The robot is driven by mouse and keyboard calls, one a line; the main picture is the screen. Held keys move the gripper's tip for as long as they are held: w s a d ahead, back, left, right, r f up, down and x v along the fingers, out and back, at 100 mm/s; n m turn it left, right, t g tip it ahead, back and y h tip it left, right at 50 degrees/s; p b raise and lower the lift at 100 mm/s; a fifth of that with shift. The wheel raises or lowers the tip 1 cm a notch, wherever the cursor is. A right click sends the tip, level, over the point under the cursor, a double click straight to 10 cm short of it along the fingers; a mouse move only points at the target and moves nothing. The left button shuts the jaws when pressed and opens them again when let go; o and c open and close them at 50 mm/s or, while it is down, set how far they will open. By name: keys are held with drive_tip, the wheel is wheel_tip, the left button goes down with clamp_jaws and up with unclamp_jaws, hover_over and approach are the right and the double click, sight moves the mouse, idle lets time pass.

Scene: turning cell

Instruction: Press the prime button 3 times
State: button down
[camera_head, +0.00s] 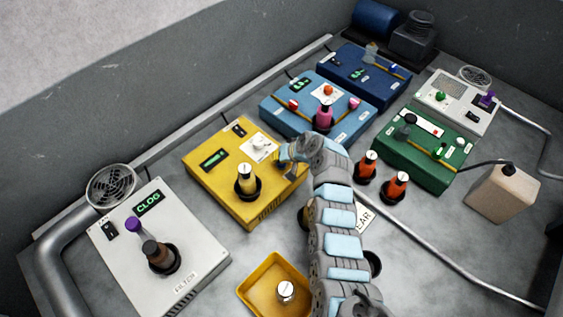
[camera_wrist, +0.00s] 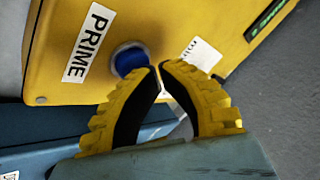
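The yellow box (camera_head: 225,178) stands left of centre in the head view. In the wrist view, its yellow face (camera_wrist: 105,55) bears a PRIME label (camera_wrist: 88,42) beside a round blue prime button (camera_wrist: 130,59) in a pale ring. My gripper (camera_wrist: 160,66) has its two yellow-and-black fingers together at the tips, with nothing seen between them. The tips appear just beside the button and overlap its edge in the picture; I cannot tell whether they touch it. In the head view, my gripper (camera_head: 285,157) is at the box's right end, and the button cannot be made out.
A bottle (camera_head: 246,180) stands on the yellow box. A blue box (camera_head: 275,107) lies close behind my gripper. A white unit (camera_head: 190,258) reading CLOG is at left, a green box (camera_head: 405,160) at right.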

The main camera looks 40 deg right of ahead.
drive_tip(key=shift+r+p, duration=0.3)
drive_tip(key=shift+r, duration=0.35)
drive_tip(key=shift+r, duration=0.1)
drive_tip(key=shift+r+p, duration=1.25)
drive_tip(key=shift+r, duration=1.15)
drive_tip(key=c, duration=1.8)
unclamp_jaws()
drive_tip(key=shift+r, duration=0.15)
clamp_jaws()
wheel_tip(320, 180, up, 4)
drive_tip(key=p, duration=0.6)
drive_tip(key=shift+f+p, duration=0.2)
drive_tip(key=shift+p, duration=0.1)
drive_tip(key=shift+f, duration=0.1)
wheel_tip(320, 180, down, 9)
drive_tip(key=b, duration=0.7)
